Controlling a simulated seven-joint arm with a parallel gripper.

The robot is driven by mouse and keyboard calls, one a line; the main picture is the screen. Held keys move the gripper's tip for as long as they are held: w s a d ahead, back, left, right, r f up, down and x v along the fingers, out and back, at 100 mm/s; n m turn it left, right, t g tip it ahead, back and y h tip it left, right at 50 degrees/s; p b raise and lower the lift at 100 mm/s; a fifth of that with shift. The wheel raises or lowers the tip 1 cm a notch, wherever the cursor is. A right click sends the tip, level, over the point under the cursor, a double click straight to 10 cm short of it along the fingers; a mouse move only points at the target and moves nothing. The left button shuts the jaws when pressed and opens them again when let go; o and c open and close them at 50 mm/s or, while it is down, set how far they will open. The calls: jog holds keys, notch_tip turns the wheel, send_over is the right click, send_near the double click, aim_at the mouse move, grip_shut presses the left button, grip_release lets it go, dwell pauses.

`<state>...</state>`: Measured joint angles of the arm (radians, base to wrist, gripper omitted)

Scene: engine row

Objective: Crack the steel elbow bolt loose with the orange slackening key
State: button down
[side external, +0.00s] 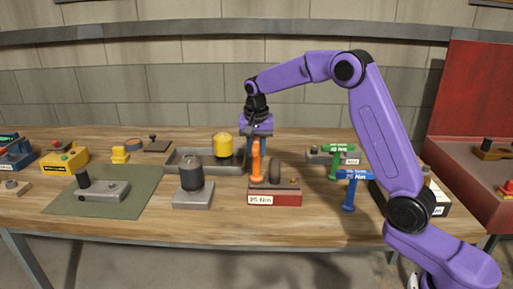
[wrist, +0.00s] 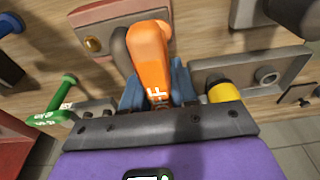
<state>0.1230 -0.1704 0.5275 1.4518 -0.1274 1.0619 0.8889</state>
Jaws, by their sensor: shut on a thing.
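My gripper (side external: 257,141) is shut on the orange slackening key (side external: 256,164), which hangs upright at the left end of a red block (side external: 275,199) labelled "25 Nm". I cannot tell whether its lower end touches the block. The block carries a dark curved elbow (side external: 274,171) and a small brass-coloured bolt head (side external: 294,181) at its right end. In the wrist view the orange key (wrist: 149,50) sits between my blue fingers and hides part of the elbow (wrist: 121,45). The bolt head (wrist: 93,43) shows there too. Any bolt under the key is hidden.
A green key (side external: 337,160) and a blue key (side external: 349,190) stand to the right. A grey block with a dark cylinder (side external: 188,172) stands to the left. Behind is a grey tray (side external: 180,161) near a yellow-capped part (side external: 222,145). A green mat (side external: 140,198) lies further left.

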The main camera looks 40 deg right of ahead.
dwell(0.3)
jog(key=shift+n, duration=1.2)
jog(key=shift+r, duration=2.75)
